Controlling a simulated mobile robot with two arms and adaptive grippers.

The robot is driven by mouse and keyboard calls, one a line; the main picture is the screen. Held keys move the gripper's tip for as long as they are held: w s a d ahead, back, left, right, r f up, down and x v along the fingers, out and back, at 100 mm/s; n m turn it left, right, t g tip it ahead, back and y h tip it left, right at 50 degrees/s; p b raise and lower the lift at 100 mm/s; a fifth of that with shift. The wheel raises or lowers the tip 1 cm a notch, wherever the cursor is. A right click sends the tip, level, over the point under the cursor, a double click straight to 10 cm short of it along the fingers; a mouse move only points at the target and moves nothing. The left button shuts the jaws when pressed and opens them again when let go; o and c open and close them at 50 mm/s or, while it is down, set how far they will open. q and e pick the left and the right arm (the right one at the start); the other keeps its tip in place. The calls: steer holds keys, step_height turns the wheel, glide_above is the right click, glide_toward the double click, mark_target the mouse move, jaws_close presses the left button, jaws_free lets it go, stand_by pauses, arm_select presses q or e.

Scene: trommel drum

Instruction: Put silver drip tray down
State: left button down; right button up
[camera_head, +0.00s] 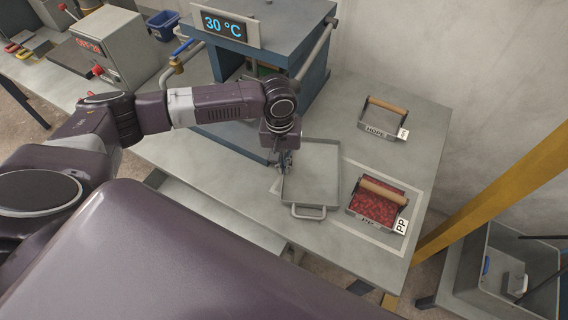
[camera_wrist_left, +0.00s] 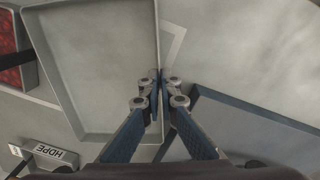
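The silver drip tray (camera_head: 314,168) is a shallow, empty metal tray with a loop handle at its near side. It lies level at the grey table top, over part of a pale outlined rectangle; I cannot tell whether it touches the surface. It also fills the upper left of the left wrist view (camera_wrist_left: 100,65). My left gripper (camera_head: 285,165) is at the tray's left rim. In the left wrist view its fingertips (camera_wrist_left: 159,82) close on the rim wall, one on each side. My right gripper is not in view.
A PP bin of red pellets (camera_head: 355,211) stands close right of the tray. An empty HDPE bin (camera_head: 376,131) is behind it. A blue press with a 30 °C display (camera_head: 225,25) stands behind my arm. A yellow post (camera_head: 500,190) and grey tub (camera_head: 480,285) are at right.

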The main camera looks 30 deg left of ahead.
arm_select(q)
steer(key=shift+f, duration=0.4)
steer(key=c, duration=2.1)
jaws_free()
steer(key=r, duration=1.2)
steer(key=shift+s+a, duration=0.1)
steer(key=shift+a, duration=0.15)
